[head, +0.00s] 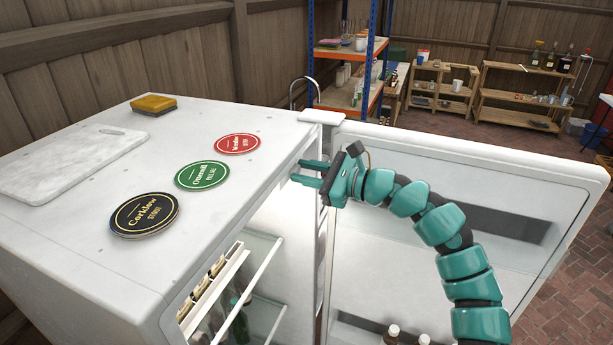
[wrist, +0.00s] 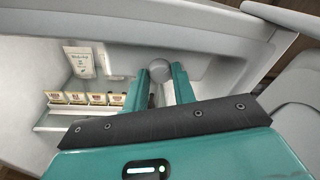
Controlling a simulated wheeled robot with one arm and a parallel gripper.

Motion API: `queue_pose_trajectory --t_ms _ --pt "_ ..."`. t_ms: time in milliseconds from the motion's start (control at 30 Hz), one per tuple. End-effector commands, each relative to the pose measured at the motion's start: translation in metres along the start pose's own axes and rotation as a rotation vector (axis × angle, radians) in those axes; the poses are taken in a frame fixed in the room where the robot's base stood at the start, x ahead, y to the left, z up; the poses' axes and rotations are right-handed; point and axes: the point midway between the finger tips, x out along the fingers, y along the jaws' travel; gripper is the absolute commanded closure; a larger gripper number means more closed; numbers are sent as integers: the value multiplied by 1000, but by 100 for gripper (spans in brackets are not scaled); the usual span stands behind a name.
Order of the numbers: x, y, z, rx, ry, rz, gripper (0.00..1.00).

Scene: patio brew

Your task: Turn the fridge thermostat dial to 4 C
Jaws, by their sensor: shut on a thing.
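The white fridge (head: 228,218) stands with its door (head: 470,190) open to the right in the head view. My gripper (head: 303,174) reaches into the upper part of the opening, near the hinge side. In the wrist view a round grey dial (wrist: 157,68) sits between the two teal fingertips (wrist: 160,78), and my gripper is shut on it. The dial's markings and pointer cannot be read.
Inside the fridge are a rack of small labelled packs (wrist: 88,98), a white pouch (wrist: 80,62) and bottles. Coasters (head: 145,215), a white board (head: 65,165) and a sponge (head: 153,104) lie on the fridge top. The open door flanks my arm. Shelves (head: 350,60) stand behind.

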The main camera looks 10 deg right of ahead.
Motion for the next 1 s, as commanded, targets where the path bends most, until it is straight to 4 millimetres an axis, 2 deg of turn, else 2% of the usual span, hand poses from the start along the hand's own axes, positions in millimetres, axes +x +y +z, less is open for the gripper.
queue_pose_trajectory --t_ms 200,500,1000 --pt "0 -1 -1 189 15 19 97" --pt "0 -1 0 375 28 40 97" --pt "0 -2 0 470 34 50 97"
